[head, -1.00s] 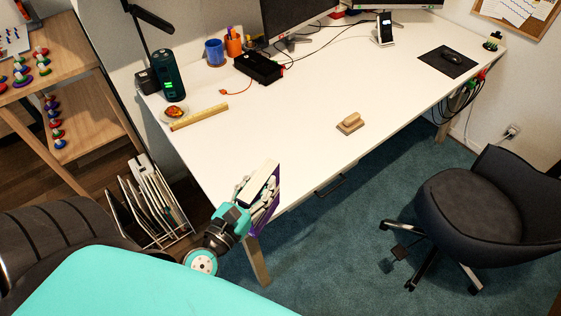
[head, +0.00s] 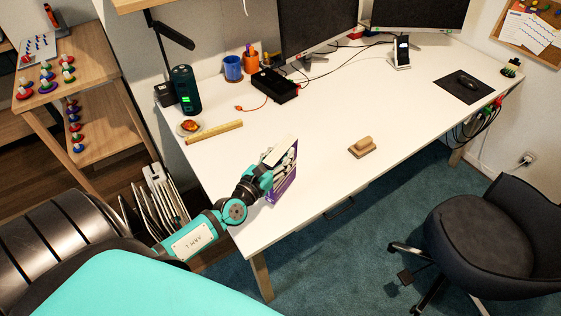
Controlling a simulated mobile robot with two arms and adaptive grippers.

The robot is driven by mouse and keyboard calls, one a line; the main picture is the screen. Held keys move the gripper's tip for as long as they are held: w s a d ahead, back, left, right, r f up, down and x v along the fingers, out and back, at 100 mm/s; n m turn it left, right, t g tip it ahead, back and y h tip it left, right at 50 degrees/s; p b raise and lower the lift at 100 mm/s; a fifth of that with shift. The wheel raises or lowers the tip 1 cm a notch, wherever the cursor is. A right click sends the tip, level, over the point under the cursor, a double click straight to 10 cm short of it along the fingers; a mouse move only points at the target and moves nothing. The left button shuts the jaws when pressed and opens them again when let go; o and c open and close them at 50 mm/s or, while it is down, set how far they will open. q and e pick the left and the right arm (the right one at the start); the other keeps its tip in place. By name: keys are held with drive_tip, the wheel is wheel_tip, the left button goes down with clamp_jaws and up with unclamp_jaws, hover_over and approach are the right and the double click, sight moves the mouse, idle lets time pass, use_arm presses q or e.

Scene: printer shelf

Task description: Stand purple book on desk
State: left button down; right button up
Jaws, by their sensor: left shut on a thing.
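The purple book (head: 287,183) is upright at the near left edge of the white desk (head: 325,180). Its purple cover faces right and its pale page edge shows on top. My left gripper (head: 268,178) is shut on the book from its left side, and its fingers are partly hidden by the book. I cannot tell whether the book's lower edge touches the desk top. My right gripper is not in view.
A wooden block with a handle (head: 362,148) lies on the desk right of the book. A chair (head: 490,225) stands at the right. The desk middle is clear.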

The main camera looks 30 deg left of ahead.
use_arm(q)
wheel_tip(320, 180, down, 2)
drive_tip(key=shift+f, duration=0.65)
drive_tip(key=shift+f+b, duration=0.15)
drive_tip(key=shift+b, duration=0.25)
drive_tip(key=c, duration=0.9)
unclamp_jaws()
